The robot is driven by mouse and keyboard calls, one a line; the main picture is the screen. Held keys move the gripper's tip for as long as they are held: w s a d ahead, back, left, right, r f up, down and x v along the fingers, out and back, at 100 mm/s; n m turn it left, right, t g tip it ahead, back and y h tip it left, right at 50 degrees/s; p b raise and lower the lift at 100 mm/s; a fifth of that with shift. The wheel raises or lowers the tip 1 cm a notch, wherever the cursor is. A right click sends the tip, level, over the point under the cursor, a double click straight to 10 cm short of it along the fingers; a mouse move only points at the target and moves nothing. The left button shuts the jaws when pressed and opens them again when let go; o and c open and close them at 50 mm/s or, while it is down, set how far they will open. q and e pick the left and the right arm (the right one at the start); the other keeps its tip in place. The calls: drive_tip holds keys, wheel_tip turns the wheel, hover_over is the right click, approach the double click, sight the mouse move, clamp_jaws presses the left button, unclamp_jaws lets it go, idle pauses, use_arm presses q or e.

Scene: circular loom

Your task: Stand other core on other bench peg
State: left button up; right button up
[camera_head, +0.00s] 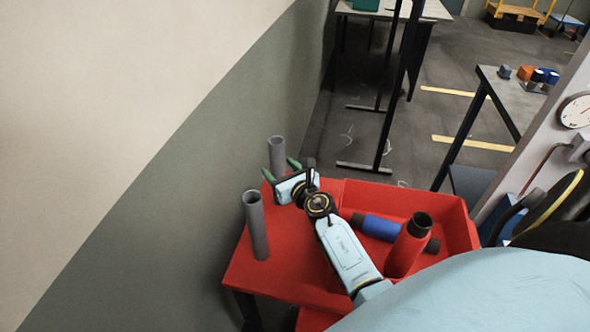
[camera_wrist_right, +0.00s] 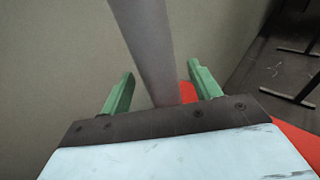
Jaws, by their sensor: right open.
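Two grey hollow cores stand upright on the red bench (camera_head: 291,274): the far core (camera_head: 277,150) and the near core (camera_head: 256,226). Any pegs beneath them are hidden. My right gripper (camera_head: 281,160) is open at the far core, with one green finger on each side of it. In the right wrist view, this core (camera_wrist_right: 150,45) rises between the open green fingers (camera_wrist_right: 161,69), with a gap beside each finger. My left gripper is not in view.
A red tray (camera_head: 458,228) at the right of the bench holds a lying blue-wrapped roll (camera_head: 381,228) and an upright red roll (camera_head: 405,250) with a dark top. A wall (camera_head: 190,215) runs close along the bench's left side. A grey table (camera_head: 515,100) stands farther back.

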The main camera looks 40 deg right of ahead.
drive_tip(key=s+r+p, duration=0.1)
drive_tip(key=s, duration=1)
drive_tip(key=shift+s+a+r, duration=0.15)
drive_tip(key=shift+a+r, duration=0.25)
drive_tip(key=shift+a, duration=0.05)
